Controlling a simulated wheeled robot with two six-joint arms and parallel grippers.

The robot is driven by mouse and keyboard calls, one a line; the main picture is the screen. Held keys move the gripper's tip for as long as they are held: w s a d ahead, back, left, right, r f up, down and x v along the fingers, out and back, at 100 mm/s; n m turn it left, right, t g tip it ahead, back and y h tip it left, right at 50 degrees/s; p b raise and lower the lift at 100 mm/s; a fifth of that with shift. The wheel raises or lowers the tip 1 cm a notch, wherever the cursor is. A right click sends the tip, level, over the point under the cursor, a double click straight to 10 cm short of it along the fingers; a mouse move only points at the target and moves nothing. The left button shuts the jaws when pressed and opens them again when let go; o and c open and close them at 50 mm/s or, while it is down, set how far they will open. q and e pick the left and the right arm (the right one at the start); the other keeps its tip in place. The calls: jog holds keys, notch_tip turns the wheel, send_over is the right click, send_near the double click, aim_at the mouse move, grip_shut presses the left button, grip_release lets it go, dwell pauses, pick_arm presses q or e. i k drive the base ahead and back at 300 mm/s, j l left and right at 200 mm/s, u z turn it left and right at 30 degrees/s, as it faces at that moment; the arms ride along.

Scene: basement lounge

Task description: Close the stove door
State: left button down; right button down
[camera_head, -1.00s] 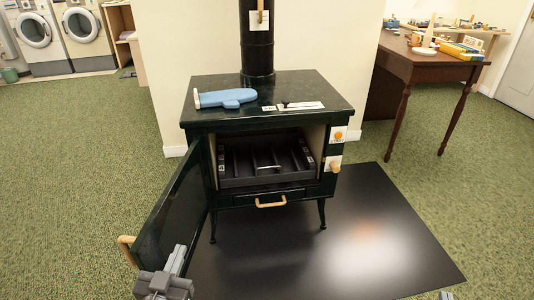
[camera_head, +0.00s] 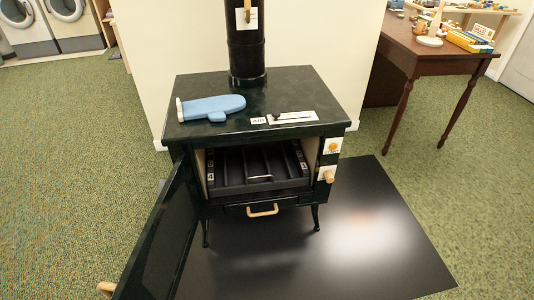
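The dark green stove (camera_head: 262,90) stands in the middle of the head view. Its door (camera_head: 165,235) hangs wide open on the left side, swung out toward me. The door's wooden handle (camera_head: 107,288) shows at the bottom left edge of the picture. The firebox opening (camera_head: 258,168) is uncovered and shows a dark grate inside. Neither of my grippers is in view.
A blue oven mitt (camera_head: 212,106) and a labelled lever plate (camera_head: 290,118) are on the stove top. A black floor mat (camera_head: 375,225) lies beneath the stove. A wooden table (camera_head: 440,45) stands at the right. Open green carpet lies on both sides.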

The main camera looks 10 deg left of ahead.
aim_at(154, 270)
jog(key=j+u, duration=0.45)
jog(key=i+j+u, duration=0.15)
jog(key=j+u, duration=0.3)
jog(key=i+j+z, duration=0.1)
jog(key=j+z, duration=0.5)
jog(key=j, duration=0.25)
jog(key=k+j+z, duration=0.6)
jog(key=i+j, duration=0.1)
